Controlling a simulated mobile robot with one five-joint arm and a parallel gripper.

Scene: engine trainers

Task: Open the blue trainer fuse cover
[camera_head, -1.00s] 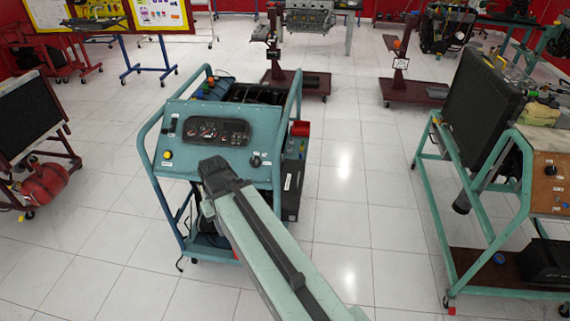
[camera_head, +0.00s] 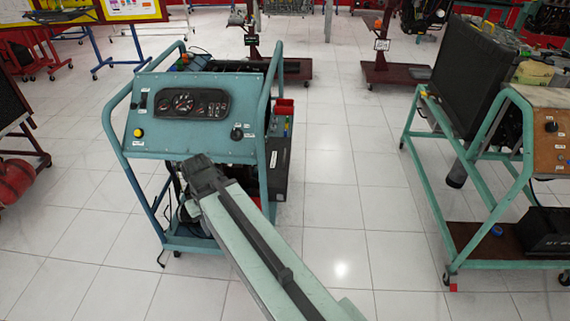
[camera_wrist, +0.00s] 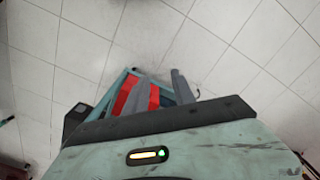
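The blue trainer (camera_head: 160,143) stands ahead, left of centre in the head view. It is a blue-green wheeled frame with a sloped panel of dark gauges (camera_head: 190,104). I cannot make out a fuse cover for certain. My arm reaches toward the trainer, and its end covers part of the area below the panel in the head view.
A red open tray (camera_head: 284,106) and a dark box sit at the trainer's right side. Another blue-green stand (camera_head: 490,215) with a black radiator-like panel (camera_head: 475,85) stands at the right. White tiled floor (camera_head: 345,215) between them is clear. A red cylinder (camera_head: 14,180) is at far left.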

